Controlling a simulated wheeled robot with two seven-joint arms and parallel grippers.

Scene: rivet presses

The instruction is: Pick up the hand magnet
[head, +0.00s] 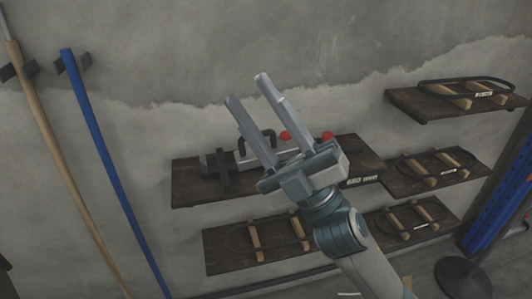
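On the middle wall shelf (188,184) sits a pale block-shaped tool (242,157) with a black handle and red parts; it looks like the hand magnet. My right gripper (249,88) comes up from the lower right and crosses in front of the shelf, hiding much of the tool. Its two long fingers are spread apart and point up and to the left. Nothing shows between the fingers, and I cannot tell how far the gripper is from the tool. My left gripper is not in view.
A dark cross-shaped holder (222,172) stands at the tool's left. Other shelves with wooden pegs lie below and right; the upper right one (408,103) bears a black-framed tool. A blue pole (100,140) and a wooden pole (48,130) lean left. A blue post (497,215) stands right.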

